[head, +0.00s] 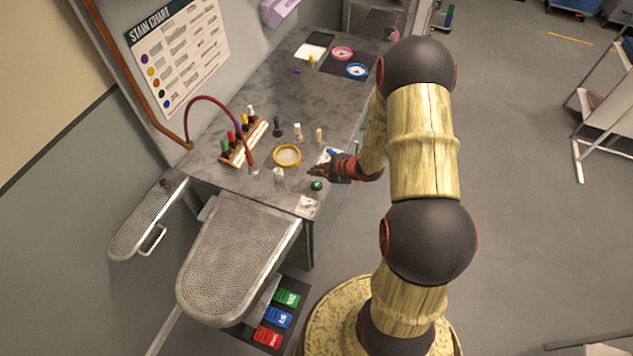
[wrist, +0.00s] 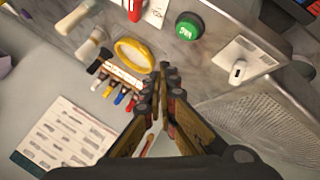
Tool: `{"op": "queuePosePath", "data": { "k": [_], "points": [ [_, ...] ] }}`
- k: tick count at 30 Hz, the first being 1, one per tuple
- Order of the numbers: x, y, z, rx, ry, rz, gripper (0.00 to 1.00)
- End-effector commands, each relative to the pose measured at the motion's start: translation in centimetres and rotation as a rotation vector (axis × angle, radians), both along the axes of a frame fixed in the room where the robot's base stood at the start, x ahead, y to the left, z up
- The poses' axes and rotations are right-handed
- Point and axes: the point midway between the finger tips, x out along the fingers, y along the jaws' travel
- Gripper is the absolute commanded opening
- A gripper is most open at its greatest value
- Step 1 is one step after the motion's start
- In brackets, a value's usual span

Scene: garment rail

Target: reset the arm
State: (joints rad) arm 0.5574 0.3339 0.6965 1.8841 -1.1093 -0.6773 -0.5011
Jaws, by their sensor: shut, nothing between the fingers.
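My arm reaches from the right of the head view over the right edge of the grey worktop (head: 262,105). My gripper (head: 318,172) is above the worktop near its front right part, beside a green button (head: 317,185). In the wrist view my gripper (wrist: 165,72) points away from the camera with its fingertips together. Nothing shows between the fingers. A yellow ring dish (head: 287,156) lies left of the gripper in the head view, apart from it.
A rack of coloured bottles (head: 243,143) and a red hose (head: 211,98) stand at the left. Several small bottles, one dark (head: 277,127), stand near the dish. A perforated board (head: 238,262) juts out in front. Grey floor (head: 510,190) is open at the right.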

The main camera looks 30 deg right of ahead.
Motion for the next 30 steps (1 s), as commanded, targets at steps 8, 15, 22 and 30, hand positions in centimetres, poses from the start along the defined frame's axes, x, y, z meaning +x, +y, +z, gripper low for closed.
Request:
{"op": "queuePosePath", "data": {
  "k": [8,15,22,30],
  "points": [
    [0.0,0.0,-0.1,0.0,0.001,0.001,0.0],
    [-0.7,-0.6,-0.9,0.003,0.044,-0.037,0.0],
    [-8.1,-5.9,-4.9,-0.028,0.37,-0.401,0.0],
    [-15.9,-7.9,3.6,-0.04,0.607,-0.935,0.0]
  ]
}}
